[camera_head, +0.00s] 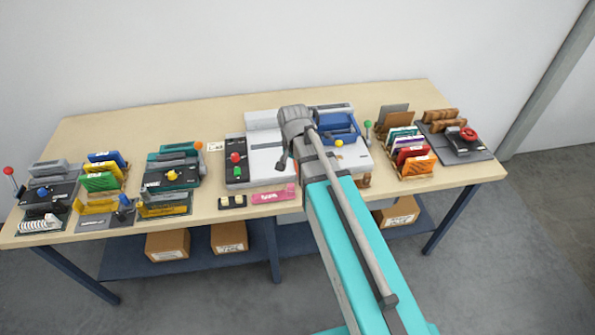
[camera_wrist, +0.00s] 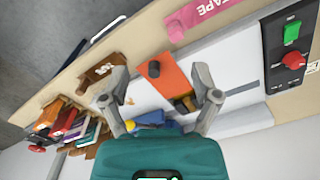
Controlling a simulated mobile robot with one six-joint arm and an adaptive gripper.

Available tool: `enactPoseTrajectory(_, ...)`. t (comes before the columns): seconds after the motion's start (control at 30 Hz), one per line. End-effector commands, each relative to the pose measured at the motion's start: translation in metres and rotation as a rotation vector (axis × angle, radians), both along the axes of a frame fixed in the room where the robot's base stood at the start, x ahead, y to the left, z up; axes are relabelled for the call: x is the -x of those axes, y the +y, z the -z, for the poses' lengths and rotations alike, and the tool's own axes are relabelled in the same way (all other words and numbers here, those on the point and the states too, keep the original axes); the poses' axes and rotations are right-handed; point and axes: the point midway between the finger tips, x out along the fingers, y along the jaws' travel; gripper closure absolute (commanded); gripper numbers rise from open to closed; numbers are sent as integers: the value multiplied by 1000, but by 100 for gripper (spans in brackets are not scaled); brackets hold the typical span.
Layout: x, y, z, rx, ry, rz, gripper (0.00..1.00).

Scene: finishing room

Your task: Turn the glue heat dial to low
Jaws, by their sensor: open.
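A black control panel (camera_head: 237,178) stands at the left of the white machine (camera_head: 267,157) on the table. It carries a red round knob (camera_head: 236,157) and a green control (camera_head: 237,170). In the wrist view the red knob (camera_wrist: 293,60) and green switch (camera_wrist: 292,32) show at the upper right, outside my fingers. I cannot read which is the glue heat dial or its setting. My gripper (camera_wrist: 158,82) is open and empty above the white machine.
A blue handled part (camera_head: 340,128) and a yellow knob (camera_head: 339,142) are right of my gripper. A pink tape piece (camera_head: 272,195) lies at the front edge. Card racks (camera_head: 408,150) stand to the right, and a teal machine (camera_head: 172,170) to the left.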

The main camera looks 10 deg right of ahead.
Motion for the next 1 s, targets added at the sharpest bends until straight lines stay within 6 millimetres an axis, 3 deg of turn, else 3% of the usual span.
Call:
enactPoseTrajectory(0.2, 10, -6, 1, 0, 0, -58, 20)
enactPoseTrajectory(1.0, 19, -11, 2, 0, 0, -103, 20)
